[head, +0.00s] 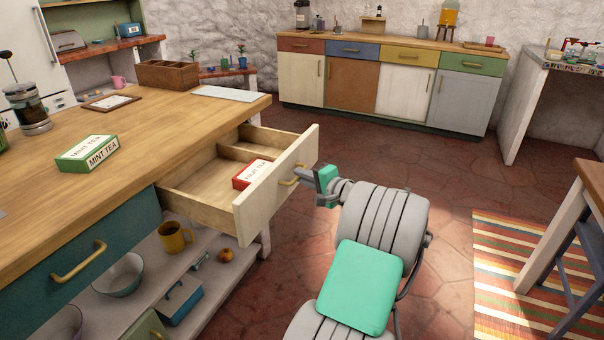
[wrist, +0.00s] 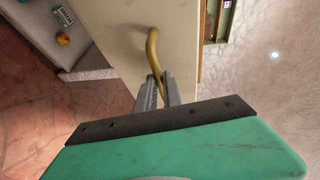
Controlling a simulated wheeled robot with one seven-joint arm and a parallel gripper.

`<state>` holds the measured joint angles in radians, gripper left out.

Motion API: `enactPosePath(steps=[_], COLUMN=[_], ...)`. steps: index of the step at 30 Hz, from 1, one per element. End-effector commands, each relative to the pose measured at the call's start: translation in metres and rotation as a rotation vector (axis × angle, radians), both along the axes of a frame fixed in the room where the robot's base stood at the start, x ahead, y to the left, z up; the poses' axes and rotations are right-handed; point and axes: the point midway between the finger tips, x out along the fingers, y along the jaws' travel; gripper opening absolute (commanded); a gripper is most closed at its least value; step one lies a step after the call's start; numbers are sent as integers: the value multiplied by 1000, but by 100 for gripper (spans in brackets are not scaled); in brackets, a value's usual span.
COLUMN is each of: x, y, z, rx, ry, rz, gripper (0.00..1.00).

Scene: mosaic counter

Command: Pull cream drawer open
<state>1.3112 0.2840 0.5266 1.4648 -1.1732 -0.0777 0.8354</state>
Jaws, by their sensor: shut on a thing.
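The cream drawer (head: 305,160) stands well out from the wooden counter, and its inside shows. A red and white tea box (head: 249,174) lies in it beside a wooden divider. The drawer's brass handle (head: 290,181) is on its cream front; in the wrist view the handle (wrist: 152,48) curves down to my fingertips. My gripper (head: 303,173) is at the handle, and in the wrist view its two fingers (wrist: 159,88) are closed around the handle's lower end.
The teal drawer (head: 100,255) at left is shut. A green mint tea box (head: 87,153) lies on the counter top (head: 150,120). An open shelf below holds a yellow mug (head: 175,238) and bowls.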

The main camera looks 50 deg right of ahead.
Motion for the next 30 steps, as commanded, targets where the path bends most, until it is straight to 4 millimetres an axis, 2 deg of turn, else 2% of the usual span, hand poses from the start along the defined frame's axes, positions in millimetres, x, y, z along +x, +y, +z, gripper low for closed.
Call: enactPosePath(steps=[14,15,22,30], x=[5,5,5,3], y=[7,7,8,8], z=[1,1,1,1], rx=[-6,-6,-3,-2], ry=[0,0,0,0], rz=[19,19,21,20], gripper=[0,12,30,32])
